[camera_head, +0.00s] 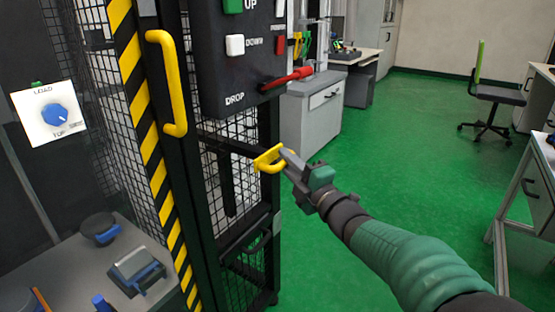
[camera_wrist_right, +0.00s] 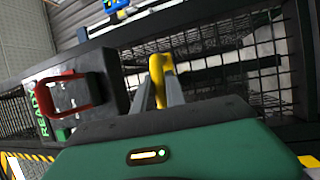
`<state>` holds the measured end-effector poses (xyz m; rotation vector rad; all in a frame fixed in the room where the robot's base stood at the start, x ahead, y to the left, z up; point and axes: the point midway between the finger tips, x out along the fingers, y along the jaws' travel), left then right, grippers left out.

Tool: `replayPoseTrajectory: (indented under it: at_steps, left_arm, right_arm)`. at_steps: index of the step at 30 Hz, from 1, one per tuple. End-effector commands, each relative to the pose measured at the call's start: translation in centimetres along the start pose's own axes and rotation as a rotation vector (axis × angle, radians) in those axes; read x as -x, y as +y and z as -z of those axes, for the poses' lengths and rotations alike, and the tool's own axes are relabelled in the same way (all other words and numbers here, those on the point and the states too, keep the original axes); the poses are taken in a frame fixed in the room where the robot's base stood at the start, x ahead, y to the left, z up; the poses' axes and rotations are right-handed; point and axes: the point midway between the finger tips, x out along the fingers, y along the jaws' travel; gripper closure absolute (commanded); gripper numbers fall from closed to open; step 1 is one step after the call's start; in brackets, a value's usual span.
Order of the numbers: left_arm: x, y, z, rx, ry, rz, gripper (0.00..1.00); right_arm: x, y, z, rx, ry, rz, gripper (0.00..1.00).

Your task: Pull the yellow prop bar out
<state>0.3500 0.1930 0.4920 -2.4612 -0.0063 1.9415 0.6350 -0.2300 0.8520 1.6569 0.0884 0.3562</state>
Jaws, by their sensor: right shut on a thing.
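The yellow prop bar (camera_head: 264,161) shows as a looped yellow handle at the front of the drop tower frame, below the control box. My right gripper (camera_head: 284,157) is shut on this yellow handle, reaching it from the right. In the right wrist view the yellow bar (camera_wrist_right: 157,72) stands between the two grey fingers (camera_wrist_right: 159,95). The rest of the bar toward the tower is hard to make out. My left gripper is not in view.
A black control box (camera_head: 238,50) with buttons and a red DROP lever (camera_head: 287,79) hangs above my right gripper. A tall yellow door handle (camera_head: 172,85) and a striped post (camera_head: 150,140) stand left. Green floor (camera_head: 400,130) is open to the right.

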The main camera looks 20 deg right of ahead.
Motion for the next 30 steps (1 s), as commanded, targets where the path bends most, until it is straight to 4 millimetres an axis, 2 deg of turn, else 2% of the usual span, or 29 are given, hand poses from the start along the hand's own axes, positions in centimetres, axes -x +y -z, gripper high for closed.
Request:
replayPoseTrajectory:
  at_steps: [3, 10, 11, 15, 25, 28, 30]
  left_arm:
    - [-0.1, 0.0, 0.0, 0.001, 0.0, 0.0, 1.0]
    - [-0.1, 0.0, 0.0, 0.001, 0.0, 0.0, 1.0]
    - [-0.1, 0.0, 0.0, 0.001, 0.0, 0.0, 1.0]
    - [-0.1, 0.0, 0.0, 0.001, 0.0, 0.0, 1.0]
    - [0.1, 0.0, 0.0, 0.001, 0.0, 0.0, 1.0]
    - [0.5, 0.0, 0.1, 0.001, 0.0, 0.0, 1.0]
    - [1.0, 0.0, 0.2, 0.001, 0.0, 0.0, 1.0]
  right_arm:
    - [0.8, -0.4, -0.7, -0.001, -0.013, 0.012, 1.0]
    - [0.8, -0.4, -0.7, -0.002, -0.01, 0.012, 1.0]
    - [0.8, -0.4, -0.6, -0.002, -0.01, 0.012, 0.8]
    - [0.8, -0.3, -0.7, -0.002, -0.01, 0.009, 0.62]
    - [1.0, 0.1, -0.7, -0.001, -0.011, 0.002, 0.62]
    - [2.2, 0.4, -0.8, -0.002, -0.013, 0.002, 0.62]
    - [3.7, 0.5, -0.7, -0.004, -0.013, 0.001, 0.62]
